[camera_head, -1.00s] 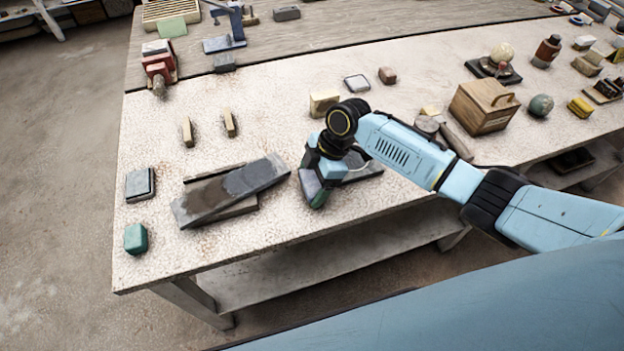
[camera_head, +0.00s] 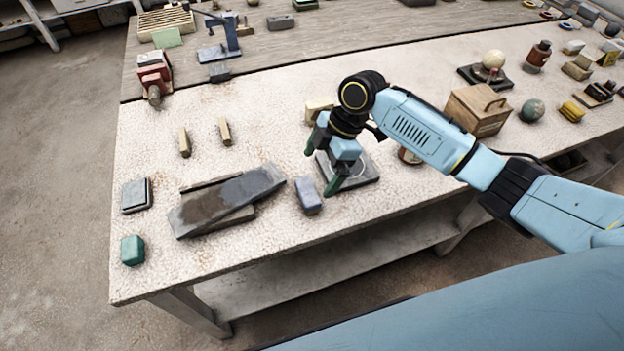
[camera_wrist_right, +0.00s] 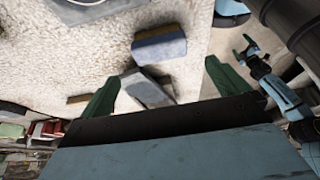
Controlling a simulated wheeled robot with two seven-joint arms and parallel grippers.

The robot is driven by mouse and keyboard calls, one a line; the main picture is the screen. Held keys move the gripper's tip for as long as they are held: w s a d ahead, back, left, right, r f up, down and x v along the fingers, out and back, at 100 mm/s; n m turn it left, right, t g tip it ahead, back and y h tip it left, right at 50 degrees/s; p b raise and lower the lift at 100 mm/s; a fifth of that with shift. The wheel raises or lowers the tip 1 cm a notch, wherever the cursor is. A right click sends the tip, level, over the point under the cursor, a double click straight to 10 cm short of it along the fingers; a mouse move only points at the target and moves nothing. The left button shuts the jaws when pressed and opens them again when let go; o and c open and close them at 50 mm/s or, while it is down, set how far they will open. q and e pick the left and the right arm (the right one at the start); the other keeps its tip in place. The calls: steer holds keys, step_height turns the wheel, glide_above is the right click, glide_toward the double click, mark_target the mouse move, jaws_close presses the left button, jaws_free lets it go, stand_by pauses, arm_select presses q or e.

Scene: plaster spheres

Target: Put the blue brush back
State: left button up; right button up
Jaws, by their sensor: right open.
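The blue brush (camera_head: 308,196), a small blue-grey block with a brownish lower edge, lies on the pale table right of a long grey slab. It also shows in the right wrist view (camera_wrist_right: 158,48), beyond the fingertips. My right gripper (camera_head: 322,167) is open and empty, above and slightly right of the brush, apart from it. Its green fingers stand wide apart in the wrist view (camera_wrist_right: 162,88). My left gripper is outside the head view; a small green-tipped gripper (camera_wrist_right: 246,50) at the wrist view's right seems to be it, its jaws unclear.
The long grey slab (camera_head: 250,186) lies tilted across a flat piece left of the brush. A dark square plate (camera_head: 366,176) lies under my right gripper. A green block (camera_head: 132,250) and grey box (camera_head: 136,195) stand left. A wooden box (camera_head: 478,110) stands right. The table's front edge is close.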

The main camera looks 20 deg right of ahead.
steer(key=shift+v, duration=2)
steer(key=shift+s+a, duration=0.1)
